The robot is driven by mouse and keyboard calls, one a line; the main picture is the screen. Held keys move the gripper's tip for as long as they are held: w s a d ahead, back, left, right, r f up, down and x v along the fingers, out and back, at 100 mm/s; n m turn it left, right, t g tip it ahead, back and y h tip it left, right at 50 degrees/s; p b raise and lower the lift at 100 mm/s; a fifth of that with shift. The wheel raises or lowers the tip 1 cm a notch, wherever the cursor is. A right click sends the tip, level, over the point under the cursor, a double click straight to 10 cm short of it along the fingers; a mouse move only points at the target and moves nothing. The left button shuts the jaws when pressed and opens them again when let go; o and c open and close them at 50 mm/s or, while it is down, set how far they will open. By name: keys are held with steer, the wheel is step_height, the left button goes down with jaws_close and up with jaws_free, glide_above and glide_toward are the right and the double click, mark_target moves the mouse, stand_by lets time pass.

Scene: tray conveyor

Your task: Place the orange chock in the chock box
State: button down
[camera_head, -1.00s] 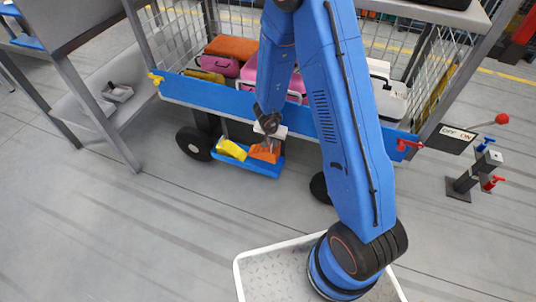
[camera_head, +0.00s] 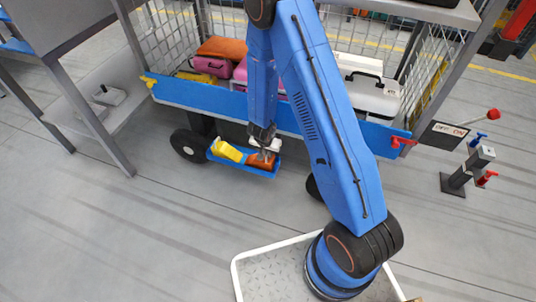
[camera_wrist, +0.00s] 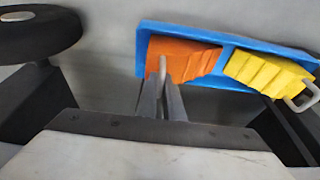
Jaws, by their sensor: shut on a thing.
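The orange chock (camera_head: 261,161) is at the right-hand compartment of the blue chock box (camera_head: 238,170), which is mounted low on the cart. In the wrist view the orange chock (camera_wrist: 188,58) lies within the outline of the box (camera_wrist: 232,42), in its left compartment there. Whether it rests on the bottom is hidden. My gripper (camera_head: 265,149) is shut on the orange chock at its small grey handle; the narrow fingers also show in the wrist view (camera_wrist: 163,88). A yellow chock (camera_head: 227,151) with a grey handle sits in the other compartment.
The cart's blue side rail (camera_head: 220,100) runs above and behind the box. Black wheels (camera_head: 189,145) stand on either side. Suitcases (camera_head: 372,95) fill the mesh cart. A grey shelf frame (camera_head: 90,110) stands at left. Open floor lies in front.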

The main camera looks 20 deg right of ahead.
steer(key=shift+f, duration=0.25)
steer(key=c, duration=1.9)
jaws_free()
steer(key=s+a+r+n+t+y, duration=0.1)
steer(key=s+a+r+n+y, duration=0.1)
steer(key=r, duration=1.1)
steer(key=s+a+r+n+t+y, duration=0.1)
steer(key=s+a+r+y, duration=0.15)
steer(key=r, duration=1.05)
steer(key=s+a+r+n+t+y, duration=0.2)
steer(key=a+r, duration=0.1)
steer(key=r, duration=1)
steer(key=s+d+r+n+g, duration=0.1)
steer(key=s+d+r, duration=0.1)
steer(key=s+r, duration=0.3)
steer(key=s+d+r+n, duration=0.1)
steer(key=s+d+r, duration=0.2)
steer(key=s, duration=0.5)
steer(key=s+d+r+h, duration=0.1)
steer(key=s+d+h, duration=0.1)
steer(key=s+d, duration=0.2)
steer(key=s+d+r+g+h, duration=0.1)
steer(key=s+d, duration=0.4)
steer(key=s, duration=0.5)
steer(key=shift+d+r+h, duration=0.25)
steer(key=shift+r+h, duration=0.1)
steer(key=shift+h, duration=0.4)
